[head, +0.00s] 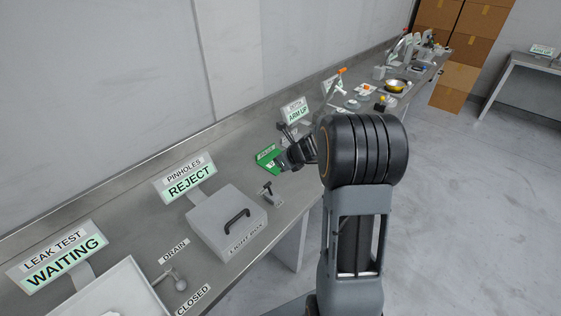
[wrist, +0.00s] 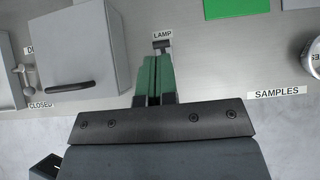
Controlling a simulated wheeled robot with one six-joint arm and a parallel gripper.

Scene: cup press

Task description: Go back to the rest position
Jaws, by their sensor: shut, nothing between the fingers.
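My gripper (wrist: 158,62) shows in the wrist view with its two green fingers together and nothing between them. The fingertips point toward the small lamp lever (wrist: 162,45) on the bench; I cannot tell whether they touch it. In the head view my gripper (head: 284,161) hangs over the bench, partly hidden by my own arm. The lamp lever (head: 268,193) stands nearer to the camera there, beside the light box.
The grey light box (head: 227,220) with a black handle is left of my gripper; it also shows in the wrist view (wrist: 80,45). A green pad (head: 268,160) lies by the gripper. A drain lever (head: 179,282), sign stands and several small items line the bench.

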